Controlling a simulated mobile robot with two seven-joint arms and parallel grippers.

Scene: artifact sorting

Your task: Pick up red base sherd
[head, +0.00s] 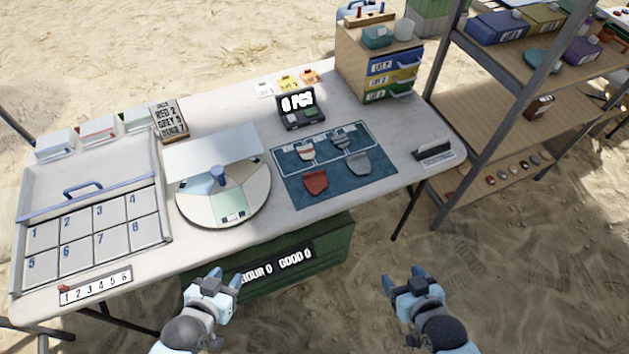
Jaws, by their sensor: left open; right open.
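A red sherd (316,182) lies at the front left of the dark blue mat (332,192) on the table. It is the larger red piece there; whether it is a base sherd cannot be told from its shape. A smaller pale and red sherd (306,152) and grey sherds (358,162) lie farther back on the mat. My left gripper (222,280) is open and empty in front of the table, below and left of the mat. My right gripper (405,277) is open and empty in front of the table, below and right of the mat. Neither touches a sherd.
A round turntable (250,200) with a raised pale panel stands left of the mat. A numbered tray (165,222) fills the table's left end. A drawer cabinet (350,62) stands behind, a shelf rack (480,120) to the right. A green crate (330,252) sits below the table's front edge.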

